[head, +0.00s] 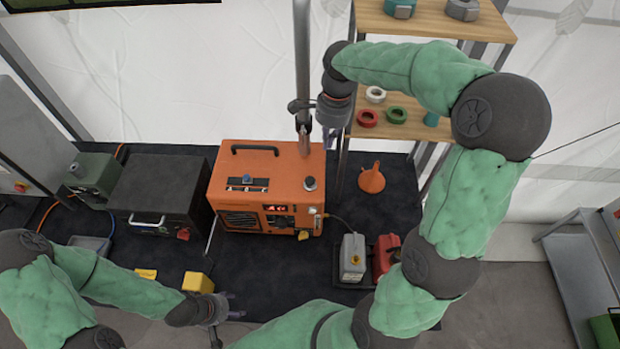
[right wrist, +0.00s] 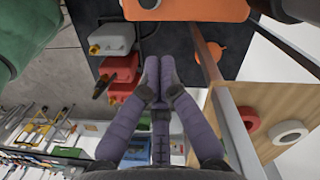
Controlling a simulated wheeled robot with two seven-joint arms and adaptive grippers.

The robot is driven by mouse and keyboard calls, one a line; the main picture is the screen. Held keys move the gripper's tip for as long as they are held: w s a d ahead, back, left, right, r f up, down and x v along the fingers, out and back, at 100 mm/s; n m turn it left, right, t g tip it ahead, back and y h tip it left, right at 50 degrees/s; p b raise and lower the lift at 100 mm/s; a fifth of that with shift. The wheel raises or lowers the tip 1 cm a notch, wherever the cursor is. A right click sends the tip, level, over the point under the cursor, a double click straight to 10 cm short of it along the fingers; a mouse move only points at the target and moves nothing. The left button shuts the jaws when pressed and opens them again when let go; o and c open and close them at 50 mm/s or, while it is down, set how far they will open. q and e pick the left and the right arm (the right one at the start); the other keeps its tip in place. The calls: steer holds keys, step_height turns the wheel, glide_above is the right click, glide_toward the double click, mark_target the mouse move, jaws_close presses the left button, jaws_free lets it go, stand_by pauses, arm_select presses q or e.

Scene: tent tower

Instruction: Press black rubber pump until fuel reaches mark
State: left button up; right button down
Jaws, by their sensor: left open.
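An orange generator (head: 262,200) stands on the dark mat, with a black round knob (head: 310,184) on its top; I cannot tell whether this is the rubber pump. A dark hose (head: 343,222) runs from its right side towards a grey can (head: 353,258) with a yellow cap. No fuel level or mark is readable. My right gripper (head: 331,132) is raised beside the metal pole, above and behind the generator. In the right wrist view its purple fingers (right wrist: 159,72) are together with nothing seen between them. My left gripper (head: 229,306) is open and empty, low in front of the generator.
A red can (head: 386,256) stands beside the grey one. An orange funnel (head: 371,179) lies right of the generator. The pole (head: 303,70) and a wooden shelf (head: 440,22) are close to my right arm. Yellow blocks (head: 198,282) and a black case (head: 158,190) are at left.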

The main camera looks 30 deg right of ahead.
mark_target(312, 178)
arm_select(q)
step_height(312, 178, up, 11)
steer(key=p, duration=1.1)
arm_select(e)
steer(key=a+f, duration=0.3)
steer(key=f, duration=0.1)
steer(key=shift+a, duration=0.25)
steer(key=shift+f, duration=0.1)
arm_select(q)
steer(key=shift+f+b, duration=1.6)
arm_select(e)
steer(key=shift+a+f, duration=0.2)
steer(key=shift+f, duration=1.5)
steer(key=shift+a+f, duration=0.15)
steer(key=shift+f, duration=1.55)
